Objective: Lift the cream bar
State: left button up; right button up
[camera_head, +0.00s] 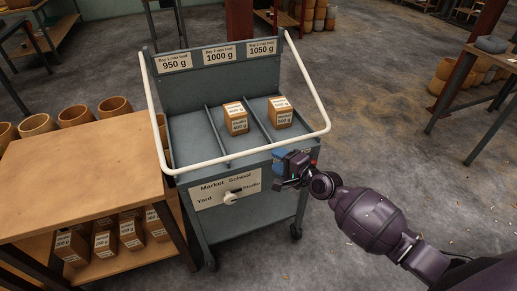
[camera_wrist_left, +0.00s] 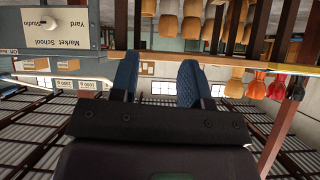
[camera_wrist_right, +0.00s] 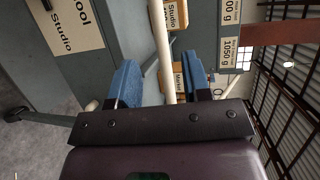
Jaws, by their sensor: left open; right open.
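The cream bar (camera_head: 245,153) is a pale bent tube around the top of the grey cart; its sides rise toward the back and its front run crosses above the front panel. My right gripper (camera_head: 284,165) is open, just below the right part of that front run. In the right wrist view the bar (camera_wrist_right: 163,50) runs between the open blue fingers of my right gripper (camera_wrist_right: 165,88); whether it is inside the jaws in depth I cannot tell. My left gripper (camera_wrist_left: 160,85) shows open and empty in its own wrist view, and is outside the head view.
The cart (camera_head: 186,92) holds two labelled boxes, 400 g (camera_head: 236,118) and 500 g (camera_head: 280,112), in separate compartments. Its front panel has a white knob (camera_head: 231,197). A wooden table (camera_head: 85,170) stands close on the left, with drums around it. Floor is free at right.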

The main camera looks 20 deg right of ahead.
aim_at(259, 149)
jog(key=b+x, duration=0.1)
jog(key=x, duration=0.8)
grip_shut()
